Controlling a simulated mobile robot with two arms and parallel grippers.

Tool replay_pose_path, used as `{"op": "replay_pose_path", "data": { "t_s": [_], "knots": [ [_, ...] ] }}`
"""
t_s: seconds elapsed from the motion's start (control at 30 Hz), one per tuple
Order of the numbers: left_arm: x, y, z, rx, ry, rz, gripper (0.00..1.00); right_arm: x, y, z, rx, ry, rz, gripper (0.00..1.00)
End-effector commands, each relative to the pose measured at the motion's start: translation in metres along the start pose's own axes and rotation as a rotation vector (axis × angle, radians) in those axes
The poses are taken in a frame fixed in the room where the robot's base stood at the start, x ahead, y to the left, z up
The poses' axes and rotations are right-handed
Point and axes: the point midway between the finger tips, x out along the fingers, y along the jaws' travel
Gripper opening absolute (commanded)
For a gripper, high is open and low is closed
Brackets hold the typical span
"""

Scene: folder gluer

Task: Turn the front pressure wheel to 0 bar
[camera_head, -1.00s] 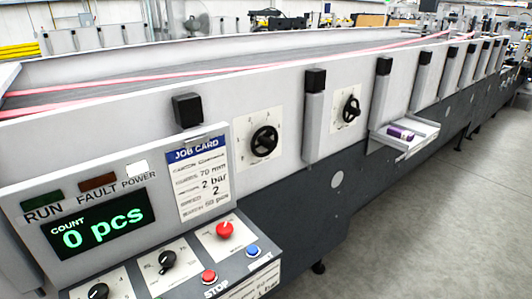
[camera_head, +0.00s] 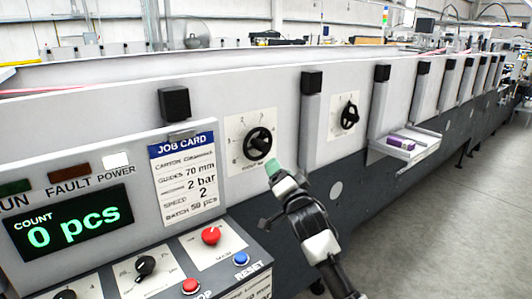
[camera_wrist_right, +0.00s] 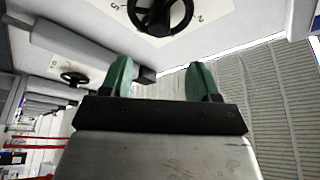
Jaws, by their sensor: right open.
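The nearer black handwheel (camera_head: 258,143) sits on a white dial plate on the machine's side panel. A second black handwheel (camera_head: 349,115) sits on a similar plate farther along. I cannot read which is labelled front, nor their exact settings. My right gripper (camera_head: 273,168) has green fingertips just below and right of the nearer wheel, not around it. In the right wrist view the gripper (camera_wrist_right: 162,78) is open and empty; one wheel (camera_wrist_right: 160,12) shows above the fingers, cut off by the frame, another (camera_wrist_right: 73,77) to the left. My left gripper is out of view.
The control panel has a count display (camera_head: 68,227) at 0 pcs, a red knob (camera_head: 211,236), several buttons and dials. A purple box lies on a tray (camera_head: 428,141) farther right. The floor at right is clear.

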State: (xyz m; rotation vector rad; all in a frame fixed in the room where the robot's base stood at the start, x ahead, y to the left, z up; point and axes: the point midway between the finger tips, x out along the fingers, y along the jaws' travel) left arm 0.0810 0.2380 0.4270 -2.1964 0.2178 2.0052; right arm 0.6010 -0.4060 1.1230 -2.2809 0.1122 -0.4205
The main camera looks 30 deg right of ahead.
Motion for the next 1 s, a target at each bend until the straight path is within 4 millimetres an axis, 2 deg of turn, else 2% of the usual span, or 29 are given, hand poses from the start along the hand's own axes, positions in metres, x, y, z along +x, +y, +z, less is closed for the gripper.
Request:
{"op": "replay_pose_path", "data": {
  "t_s": [0.53,0.73,1.0],
  "knots": [
    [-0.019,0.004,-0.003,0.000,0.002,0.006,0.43,0.086,-0.001,-0.001,0.000,-0.001,0.002,0.61],
    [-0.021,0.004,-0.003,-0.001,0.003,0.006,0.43,0.100,0.000,0.001,-0.002,-0.002,0.002,0.61],
    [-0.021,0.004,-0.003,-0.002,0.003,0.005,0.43,0.104,0.001,0.001,-0.002,-0.003,0.002,0.61]
  ]
}}
